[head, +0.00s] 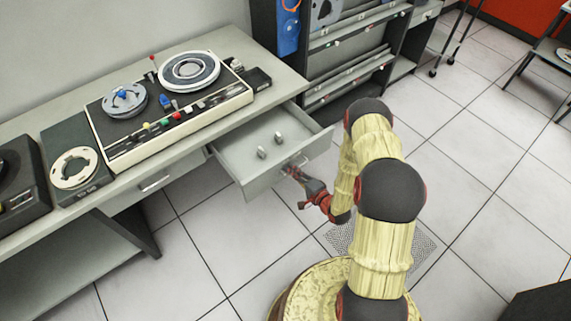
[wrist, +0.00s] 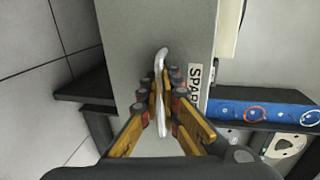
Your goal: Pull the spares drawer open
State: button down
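The spares drawer (head: 262,178) stands pulled out from under the grey desk, with small metal parts (head: 270,145) lying inside. Its front carries a label reading "SPAR", partly hidden, in the wrist view (wrist: 194,82). The metal handle (wrist: 161,65) stands between the fingers of my gripper (wrist: 160,92), which are close around it on both sides. In the head view my gripper (head: 291,172) is at the drawer's front face, at the handle. Whether both fingers press on the handle is hard to see.
A tape machine (head: 165,105) with two reels stands on the desk (head: 225,45). A second, shut drawer (head: 155,182) is to the left. A dark rack (head: 350,50) stands behind the open drawer.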

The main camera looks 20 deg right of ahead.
jog(key=shift+s+d, duration=0.15)
jog(key=shift+s, duration=0.3)
jog(key=c, duration=2.3)
grip_release()
jog(key=v, duration=1.2)
jog(key=shift+w, duration=0.1)
